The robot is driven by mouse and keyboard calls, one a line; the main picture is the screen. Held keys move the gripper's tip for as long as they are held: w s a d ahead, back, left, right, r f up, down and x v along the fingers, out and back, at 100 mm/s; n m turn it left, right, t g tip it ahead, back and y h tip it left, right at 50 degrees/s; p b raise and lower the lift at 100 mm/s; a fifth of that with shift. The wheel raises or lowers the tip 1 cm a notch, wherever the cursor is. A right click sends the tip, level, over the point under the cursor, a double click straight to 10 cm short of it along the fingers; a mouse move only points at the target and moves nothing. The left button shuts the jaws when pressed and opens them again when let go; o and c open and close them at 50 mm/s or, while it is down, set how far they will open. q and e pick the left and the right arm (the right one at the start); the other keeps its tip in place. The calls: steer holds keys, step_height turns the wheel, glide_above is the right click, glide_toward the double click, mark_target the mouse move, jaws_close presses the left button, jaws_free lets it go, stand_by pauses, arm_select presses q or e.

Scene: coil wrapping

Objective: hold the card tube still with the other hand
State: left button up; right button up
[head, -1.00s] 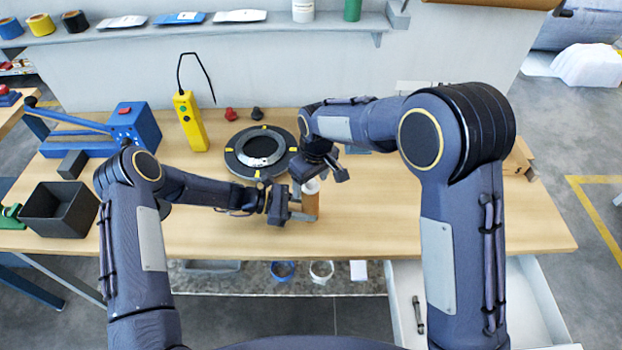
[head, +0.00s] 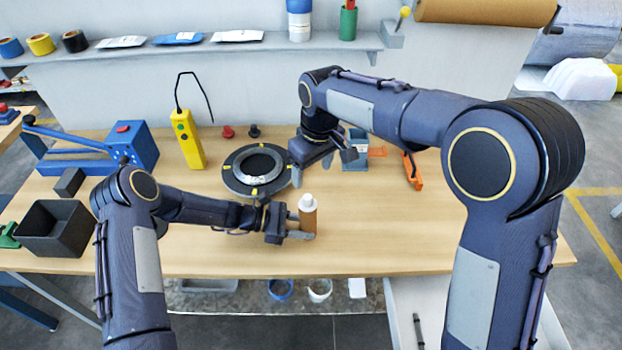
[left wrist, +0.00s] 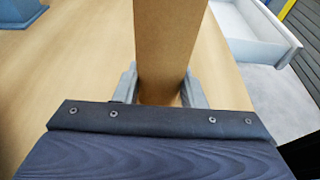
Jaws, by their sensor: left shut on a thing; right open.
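The brown card tube (head: 309,219) stands upright on the bench near its front edge. A white piece (head: 307,201) shows at its top. My left gripper (head: 297,226) is shut on the tube from the left, low down. In the left wrist view the tube (left wrist: 168,40) sits between the two grey fingers (left wrist: 160,92). My right gripper (head: 323,168) is open and empty, above and behind the tube, apart from it.
A black ring with yellow marks (head: 236,184) lies behind my left gripper. A yellow handheld device (head: 188,140), a blue lever tool (head: 135,147) and a dark bin (head: 38,240) stand left. An orange-handled tool (head: 412,171) lies right. The bench's right part is clear.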

stand_by(0.4)
arm_select(q)
steer(key=o, duration=0.8)
steer(key=shift+o, duration=0.2)
